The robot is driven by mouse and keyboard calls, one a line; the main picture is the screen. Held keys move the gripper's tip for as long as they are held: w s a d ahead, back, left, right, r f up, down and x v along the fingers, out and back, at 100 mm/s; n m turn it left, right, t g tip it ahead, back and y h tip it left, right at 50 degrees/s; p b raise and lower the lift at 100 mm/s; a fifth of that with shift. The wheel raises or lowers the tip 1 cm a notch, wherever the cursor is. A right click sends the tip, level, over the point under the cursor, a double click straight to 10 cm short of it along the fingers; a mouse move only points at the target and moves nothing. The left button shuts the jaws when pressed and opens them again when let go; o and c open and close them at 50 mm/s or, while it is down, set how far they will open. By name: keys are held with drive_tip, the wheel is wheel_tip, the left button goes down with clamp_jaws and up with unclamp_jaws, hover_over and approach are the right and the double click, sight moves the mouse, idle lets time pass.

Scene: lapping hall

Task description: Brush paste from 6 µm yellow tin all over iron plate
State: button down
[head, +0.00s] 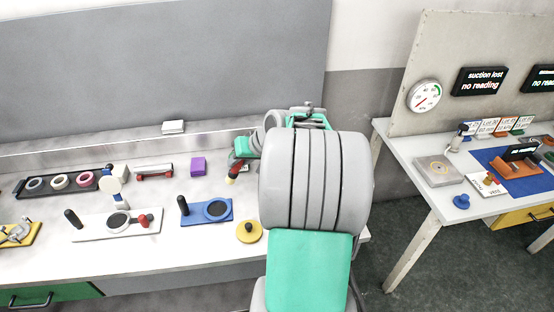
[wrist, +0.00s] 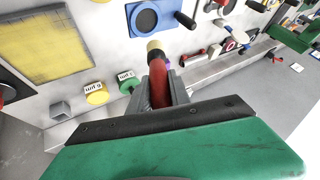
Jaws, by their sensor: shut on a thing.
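My gripper (wrist: 162,92) is shut on the red handle of a brush (wrist: 157,68). The brush's pale tan tip points away from the jaws, over the bench and apart from the plate in the wrist view. In the head view the brush (head: 233,174) shows left of my arm. The yellow tin (wrist: 97,95), labelled 6 µm, stands left of the brush in the wrist view. A square plate (wrist: 8,62) lies at upper left there, its middle largely yellow and its border dark grey. My arm hides plate and tin in the head view.
A green tin (wrist: 130,84) stands beside the yellow one, and a grey block (wrist: 61,108) is left of them. A blue board (head: 188,220), a purple block (head: 198,166) and a yellow knobbed disc (head: 249,231) are on the bench. A wall rises behind.

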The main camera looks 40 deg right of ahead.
drive_tip(key=s+d+f+n, duration=0.25)
drive_tip(key=s+d, duration=0.35)
drive_tip(key=d, duration=0.4)
drive_tip(key=shift+m+y, duration=0.3)
drive_tip(key=shift+m, duration=0.15)
drive_tip(key=shift+f+b, duration=1.65)
drive_tip(key=shift+f, duration=1)
